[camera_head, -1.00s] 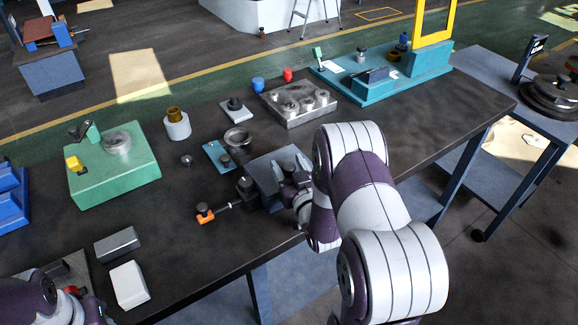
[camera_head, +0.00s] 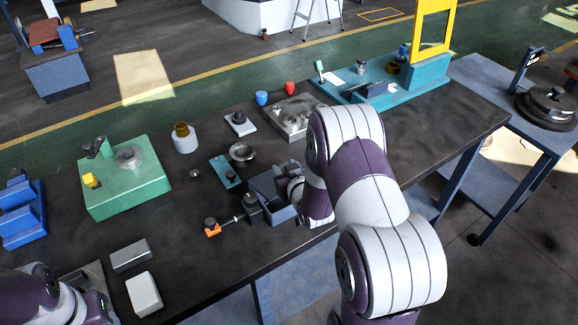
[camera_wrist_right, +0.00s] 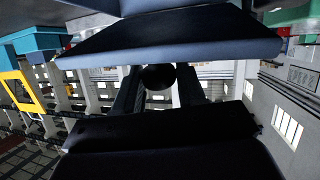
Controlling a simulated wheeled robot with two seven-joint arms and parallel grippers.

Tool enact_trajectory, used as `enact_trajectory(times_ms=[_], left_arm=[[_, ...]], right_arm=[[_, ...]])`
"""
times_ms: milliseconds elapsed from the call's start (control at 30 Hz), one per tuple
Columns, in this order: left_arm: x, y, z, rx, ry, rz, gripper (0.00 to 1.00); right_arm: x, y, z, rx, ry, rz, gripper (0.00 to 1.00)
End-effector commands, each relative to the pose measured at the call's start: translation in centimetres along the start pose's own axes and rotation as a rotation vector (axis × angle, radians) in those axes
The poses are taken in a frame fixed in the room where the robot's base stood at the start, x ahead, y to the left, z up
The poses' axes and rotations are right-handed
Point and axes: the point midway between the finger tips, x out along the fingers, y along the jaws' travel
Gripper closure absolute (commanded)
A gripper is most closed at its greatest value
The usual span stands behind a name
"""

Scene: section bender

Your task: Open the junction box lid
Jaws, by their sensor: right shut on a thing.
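The junction box (camera_head: 282,214) is a blue-grey box near the front edge of the dark workbench. Its top now looks open, with a dark inside showing, and the lid is partly hidden by my right arm. My right gripper (camera_head: 291,184) is at the box's right side. In the right wrist view, the lid (camera_wrist_right: 170,42) is a tilted blue-grey panel across the top. A dark round knob (camera_wrist_right: 157,78) sits between the fingers of my right gripper (camera_wrist_right: 158,88), which is shut on it. My left arm shows at the bottom left; its gripper is not visible.
An orange-ended tool (camera_head: 212,228) and a dark block (camera_head: 251,208) are just left of the box. A blue plate (camera_head: 224,171) and a metal ring (camera_head: 242,152) lie behind it. A green fixture (camera_head: 125,187) stands left.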

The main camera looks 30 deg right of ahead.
Motion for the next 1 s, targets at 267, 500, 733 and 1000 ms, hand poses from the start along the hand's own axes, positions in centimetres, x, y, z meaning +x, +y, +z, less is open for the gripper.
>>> enact_trajectory(times_ms=[267, 500, 733, 1000], left_arm=[[-1.5, 0.0, -0.2, 0.000, 0.000, 0.000, 0.57], [-1.5, 0.0, -0.2, 0.000, -0.001, 0.000, 0.57], [-1.5, 0.0, -0.2, 0.000, 0.000, 0.000, 0.57], [-1.5, 0.0, -0.2, 0.000, 0.000, 0.000, 0.57]], right_arm=[[0.7, -0.2, -1.5, -0.023, -0.102, -0.001, 1.00], [1.2, -0.2, -2.3, -0.023, -0.093, 0.000, 1.00], [1.3, -0.2, -2.5, -0.024, -0.090, 0.000, 1.00], [1.3, -0.2, -2.5, -0.024, -0.089, 0.000, 0.47]])
